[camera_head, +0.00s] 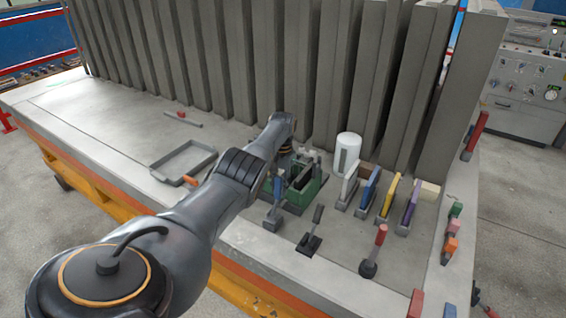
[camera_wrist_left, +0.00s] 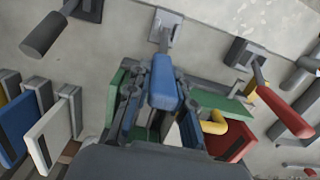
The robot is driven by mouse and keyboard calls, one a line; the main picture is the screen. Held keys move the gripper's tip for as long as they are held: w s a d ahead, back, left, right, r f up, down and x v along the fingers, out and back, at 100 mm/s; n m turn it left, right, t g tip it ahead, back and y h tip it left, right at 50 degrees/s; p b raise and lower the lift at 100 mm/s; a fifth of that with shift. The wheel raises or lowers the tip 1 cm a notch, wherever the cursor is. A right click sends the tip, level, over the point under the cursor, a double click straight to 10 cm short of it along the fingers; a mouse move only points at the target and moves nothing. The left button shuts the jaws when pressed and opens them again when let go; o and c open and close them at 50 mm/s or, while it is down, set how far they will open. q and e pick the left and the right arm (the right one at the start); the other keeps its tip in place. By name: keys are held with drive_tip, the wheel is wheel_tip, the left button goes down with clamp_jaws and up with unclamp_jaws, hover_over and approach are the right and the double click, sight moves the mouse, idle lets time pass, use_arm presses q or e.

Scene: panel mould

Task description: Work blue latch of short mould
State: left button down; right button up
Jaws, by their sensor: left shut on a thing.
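The blue latch (camera_head: 277,190) stands upright on a grey base at the front of a small dark-green mould (camera_head: 300,196) on the bench. In the left wrist view the blue latch handle (camera_wrist_left: 164,84) lies between the two dark fingers of my left gripper (camera_wrist_left: 160,98), which is shut on it. In the head view my left gripper (camera_head: 290,162) is partly hidden by its own arm. My right gripper is not in view.
White (camera_head: 347,188), blue (camera_head: 369,188), yellow (camera_head: 390,198) and purple (camera_head: 410,206) panels stand right of the mould. A white cylinder (camera_head: 347,150) is behind them. Tall grey slabs line the back. Bench left is fairly clear.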

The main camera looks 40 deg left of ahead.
use_arm(q)
drive_tip(key=shift+s+f, duration=0.1)
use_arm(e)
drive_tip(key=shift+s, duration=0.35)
use_arm(q)
drive_tip(key=c, duration=1.3)
unclamp_jaws()
drive_tip(key=shift+o, duration=0.7)
drive_tip(key=shift+w+f, duration=0.1)
drive_tip(key=shift+w, duration=0.1)
drive_tip(key=shift+r, duration=0.4)
wheel_tip(320, 180, up, 11)
drive_tip(key=w, duration=0.1)
drive_tip(key=shift+a, duration=0.15)
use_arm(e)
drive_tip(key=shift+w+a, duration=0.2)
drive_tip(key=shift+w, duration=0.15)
use_arm(q)
drive_tip(key=shift+w, duration=0.1)
